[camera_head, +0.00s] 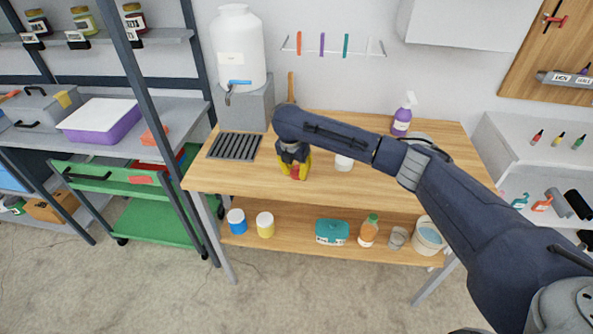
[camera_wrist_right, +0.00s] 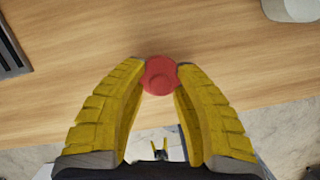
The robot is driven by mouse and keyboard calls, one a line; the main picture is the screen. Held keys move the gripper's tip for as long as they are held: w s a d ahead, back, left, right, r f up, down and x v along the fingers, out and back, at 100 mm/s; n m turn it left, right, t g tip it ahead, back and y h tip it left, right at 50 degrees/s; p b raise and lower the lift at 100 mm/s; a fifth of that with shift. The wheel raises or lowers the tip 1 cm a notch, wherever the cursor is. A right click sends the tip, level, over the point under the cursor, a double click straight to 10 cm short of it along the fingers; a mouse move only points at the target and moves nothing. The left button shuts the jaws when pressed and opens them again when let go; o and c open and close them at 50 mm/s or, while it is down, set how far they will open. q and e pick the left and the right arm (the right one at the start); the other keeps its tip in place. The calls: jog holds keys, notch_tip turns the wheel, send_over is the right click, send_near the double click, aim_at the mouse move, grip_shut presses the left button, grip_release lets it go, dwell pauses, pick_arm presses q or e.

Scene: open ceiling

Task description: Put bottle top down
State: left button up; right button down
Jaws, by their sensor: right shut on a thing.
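My right gripper (camera_head: 294,173) comes in from the right over the wooden worktop (camera_head: 225,180), with its yellow fingers pointing down near the front edge. Its fingers are shut on a red bottle (camera_head: 295,172), which is mostly hidden between them in the head view. In the right wrist view the right gripper (camera_wrist_right: 161,77) has its fingertips on both sides of the red bottle (camera_wrist_right: 160,76). Only a round red end with a smaller raised disc shows there. I cannot tell whether the bottle touches the worktop.
A white container (camera_head: 344,162) stands just right of the gripper, partly behind my arm. A dark grate (camera_head: 235,147) lies to the left, below a white water dispenser (camera_head: 238,50). A purple spray bottle (camera_head: 403,117) stands at the back right. The worktop's left front is clear.

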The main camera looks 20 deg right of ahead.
jog(key=shift+f, duration=0.2)
jog(key=c, duration=1)
grip_release()
jog(key=v, duration=1.2)
jog(key=shift+r, duration=0.2)
jog(key=shift+w, duration=0.1)
